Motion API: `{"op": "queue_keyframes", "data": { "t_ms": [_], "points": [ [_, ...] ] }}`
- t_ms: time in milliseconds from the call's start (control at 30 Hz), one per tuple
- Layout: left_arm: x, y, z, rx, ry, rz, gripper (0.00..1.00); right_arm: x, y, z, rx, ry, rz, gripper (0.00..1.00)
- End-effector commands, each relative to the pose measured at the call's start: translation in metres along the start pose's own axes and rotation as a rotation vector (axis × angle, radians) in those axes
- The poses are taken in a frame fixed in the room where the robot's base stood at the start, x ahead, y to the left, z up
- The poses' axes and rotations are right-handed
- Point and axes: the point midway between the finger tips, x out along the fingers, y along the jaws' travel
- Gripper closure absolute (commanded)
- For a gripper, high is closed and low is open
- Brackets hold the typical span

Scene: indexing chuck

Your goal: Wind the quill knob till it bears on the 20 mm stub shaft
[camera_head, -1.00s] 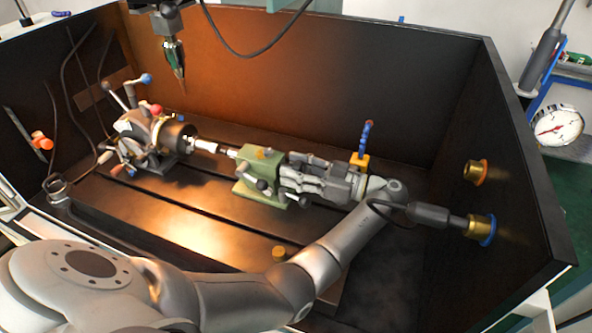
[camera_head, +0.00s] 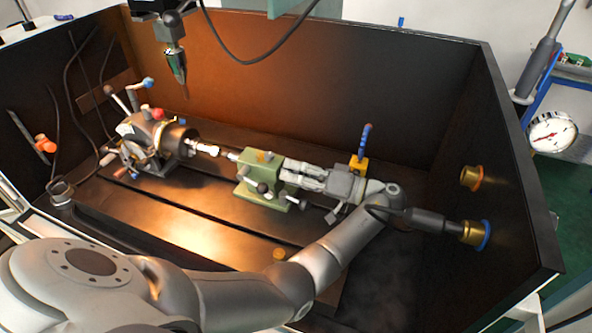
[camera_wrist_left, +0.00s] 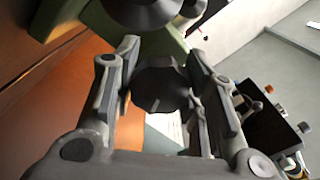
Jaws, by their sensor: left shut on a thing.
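The green tailstock (camera_head: 262,172) stands on the bed in the head view. My left gripper (camera_head: 290,172) reaches it from the right and is shut on the quill knob. The bright stub shaft (camera_head: 207,149) sticks out of the dark chuck (camera_head: 178,138) toward the tailstock. The quill tip (camera_head: 233,156) is close to the shaft's end; whether they touch is too small to tell. My right gripper is out of view.
Dark walls enclose the bed. A pointed tool (camera_head: 176,65) hangs above the chuck. A blue-handled yellow block (camera_head: 358,166) stands just behind my left wrist. Brass fittings (camera_head: 471,178) are on the right wall. A round dial (camera_head: 552,132) is outside.

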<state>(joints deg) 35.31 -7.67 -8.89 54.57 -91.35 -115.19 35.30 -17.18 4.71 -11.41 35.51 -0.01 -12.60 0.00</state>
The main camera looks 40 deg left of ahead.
Motion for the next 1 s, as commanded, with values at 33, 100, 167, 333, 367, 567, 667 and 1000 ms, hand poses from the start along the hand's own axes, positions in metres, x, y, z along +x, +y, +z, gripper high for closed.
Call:
{"op": "queue_keyframes", "data": {
  "t_ms": [33, 100, 167, 333, 367, 567, 667, 1000],
  "points": [
    [0.000, -0.003, -0.003, 0.045, 0.002, 0.000, 0.85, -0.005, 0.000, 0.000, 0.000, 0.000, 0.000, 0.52],
    [0.000, -0.003, -0.003, 0.110, 0.001, 0.000, 0.85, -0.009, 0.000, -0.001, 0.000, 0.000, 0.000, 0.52],
    [0.000, -0.003, -0.003, 0.169, 0.001, 0.000, 0.85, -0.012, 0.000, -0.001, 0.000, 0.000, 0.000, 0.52],
    [0.000, -0.003, -0.003, 0.330, 0.002, -0.001, 0.85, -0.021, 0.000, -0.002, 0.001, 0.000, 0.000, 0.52],
    [0.000, -0.003, -0.003, 0.358, 0.002, 0.000, 0.85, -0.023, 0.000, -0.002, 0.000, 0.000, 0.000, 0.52],
    [0.000, -0.004, -0.004, 0.547, 0.002, 0.000, 0.85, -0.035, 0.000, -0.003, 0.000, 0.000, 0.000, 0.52],
    [0.000, -0.004, -0.004, 0.642, 0.002, 0.000, 0.85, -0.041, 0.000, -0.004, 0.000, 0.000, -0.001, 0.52],
    [0.000, -0.004, -0.004, 0.966, 0.002, -0.002, 0.85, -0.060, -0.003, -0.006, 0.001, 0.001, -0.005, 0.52]
  ]
}}
